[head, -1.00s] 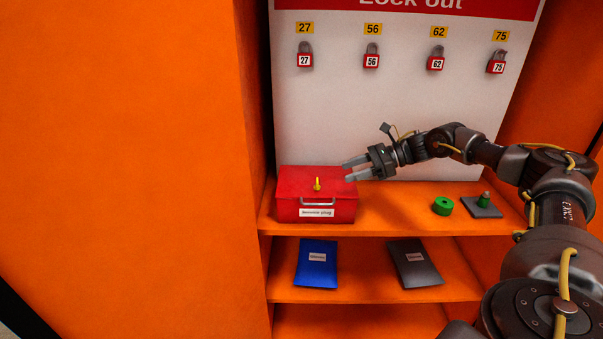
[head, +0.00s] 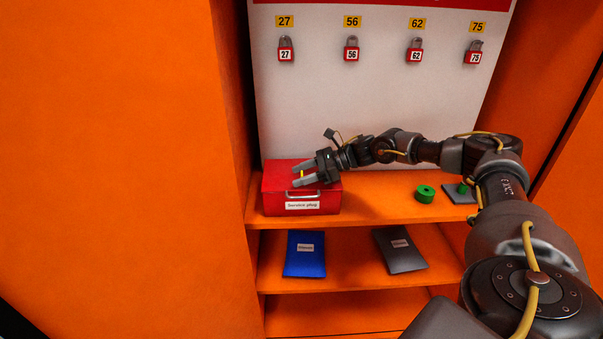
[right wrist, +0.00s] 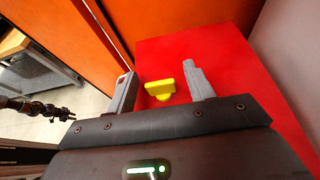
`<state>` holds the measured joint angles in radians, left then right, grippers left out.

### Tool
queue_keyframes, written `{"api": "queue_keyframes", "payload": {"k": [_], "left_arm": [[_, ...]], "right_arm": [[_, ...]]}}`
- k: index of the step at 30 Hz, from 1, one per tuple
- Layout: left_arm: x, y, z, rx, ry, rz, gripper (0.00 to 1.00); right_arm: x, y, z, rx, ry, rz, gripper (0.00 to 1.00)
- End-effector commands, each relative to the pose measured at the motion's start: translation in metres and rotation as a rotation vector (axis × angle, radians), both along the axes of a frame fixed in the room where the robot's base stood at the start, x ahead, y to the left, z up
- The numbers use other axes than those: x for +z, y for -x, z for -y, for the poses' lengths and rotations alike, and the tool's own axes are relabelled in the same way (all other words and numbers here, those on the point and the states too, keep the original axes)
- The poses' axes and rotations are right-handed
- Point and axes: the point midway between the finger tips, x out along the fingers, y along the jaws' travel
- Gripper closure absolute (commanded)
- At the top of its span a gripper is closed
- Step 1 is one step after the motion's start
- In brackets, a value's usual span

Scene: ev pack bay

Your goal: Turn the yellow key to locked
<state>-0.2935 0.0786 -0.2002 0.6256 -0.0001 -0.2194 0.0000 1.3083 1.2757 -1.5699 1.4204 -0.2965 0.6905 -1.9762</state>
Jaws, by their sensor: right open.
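The yellow key (head: 302,174) stands on the lid of the red box (head: 315,202), which has a handle and a "Service plug" label on its front. My right gripper (head: 298,175) is open at the box's lid, its fingers on either side of the key in the head view. In the right wrist view the key (right wrist: 160,89) shows between the two grey fingers (right wrist: 163,88), apart from both. The red lid (right wrist: 215,62) lies behind it. My left gripper is not in view.
The box stands at the left of an orange shelf (head: 375,205). A green ring (head: 425,194) and a dark plate (head: 458,197) with a green knob are to the right. Red padlocks (head: 352,54) hang on the white board above. Blue (head: 305,262) and grey (head: 402,257) folders lie below.

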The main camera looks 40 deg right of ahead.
Motion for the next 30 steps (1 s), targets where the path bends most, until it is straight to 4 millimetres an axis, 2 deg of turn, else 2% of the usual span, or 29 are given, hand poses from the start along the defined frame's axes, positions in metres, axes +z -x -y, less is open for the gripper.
{"api": "queue_keyframes", "payload": {"k": [8, 18, 19, 30], "left_arm": [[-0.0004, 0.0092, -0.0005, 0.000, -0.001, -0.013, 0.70], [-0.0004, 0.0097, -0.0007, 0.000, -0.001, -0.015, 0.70], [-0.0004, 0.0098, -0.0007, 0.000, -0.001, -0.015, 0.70], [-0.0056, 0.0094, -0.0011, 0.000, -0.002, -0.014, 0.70]], "right_arm": [[-0.0009, -0.0006, -0.0007, -0.001, 0.000, 0.000, 0.47], [-0.0007, -0.0004, -0.0005, -0.001, 0.000, 0.000, 0.90], [-0.0007, -0.0004, -0.0005, -0.001, 0.000, 0.000, 0.92], [-0.0023, 0.0005, -0.0004, -0.078, 0.001, -0.001, 0.92]]}}
